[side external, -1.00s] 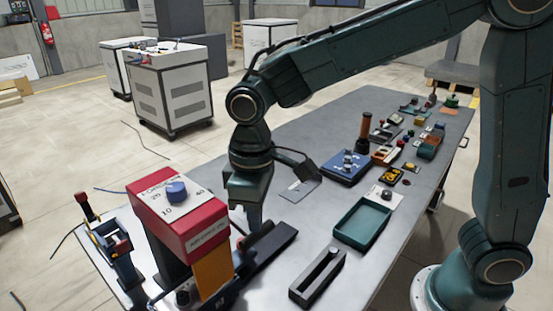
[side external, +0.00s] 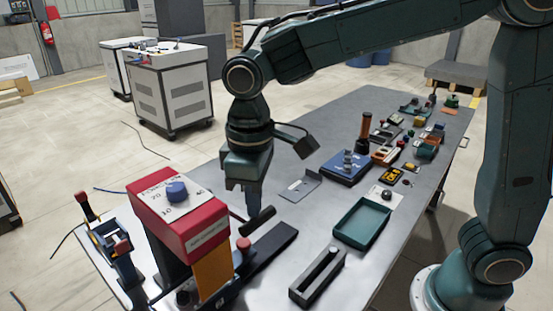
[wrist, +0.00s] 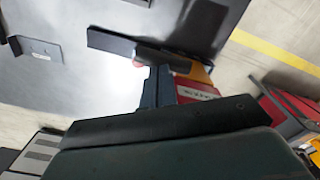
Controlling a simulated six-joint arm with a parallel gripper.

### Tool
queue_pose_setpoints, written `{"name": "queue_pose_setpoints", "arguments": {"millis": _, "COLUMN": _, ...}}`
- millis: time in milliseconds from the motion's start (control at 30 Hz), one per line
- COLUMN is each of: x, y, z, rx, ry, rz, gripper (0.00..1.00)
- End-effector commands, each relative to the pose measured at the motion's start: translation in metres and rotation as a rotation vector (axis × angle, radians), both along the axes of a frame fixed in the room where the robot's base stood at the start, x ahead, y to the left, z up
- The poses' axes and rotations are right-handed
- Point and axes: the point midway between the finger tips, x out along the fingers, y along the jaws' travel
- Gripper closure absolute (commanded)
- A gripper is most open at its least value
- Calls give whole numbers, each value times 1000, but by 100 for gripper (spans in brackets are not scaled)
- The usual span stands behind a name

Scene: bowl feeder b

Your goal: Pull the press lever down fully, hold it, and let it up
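The press has a red head (side external: 190,222) with a blue dial, a yellow-orange column (side external: 213,272) and a long black base (side external: 268,246). Its lever's black cylindrical handle (side external: 259,220) sits above the base and also shows in the wrist view (wrist: 163,57). My gripper (side external: 253,212) points down at the handle. In the wrist view my gripper's fingers (wrist: 158,72) are side by side, close together, with their tips at the handle. They seem to meet it from above, not wrap around it. A red knob (side external: 243,244) shows beside the base. The lever's arm is mostly hidden.
A black slotted block (side external: 318,278) and a green tray (side external: 363,222) lie to the right. A flat grey plate (side external: 300,187) is behind. A blue-and-black fixture (side external: 115,245) stands left of the press. Several small parts fill the far table.

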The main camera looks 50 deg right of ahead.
Motion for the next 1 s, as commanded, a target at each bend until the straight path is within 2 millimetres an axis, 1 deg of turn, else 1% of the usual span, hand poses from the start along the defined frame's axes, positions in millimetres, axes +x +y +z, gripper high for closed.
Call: {"name": "queue_pose_setpoints", "arguments": {"millis": 1000, "x": 3, "y": 0, "z": 57, "rx": 0, "ry": -1, "rz": 0, "gripper": 100}}
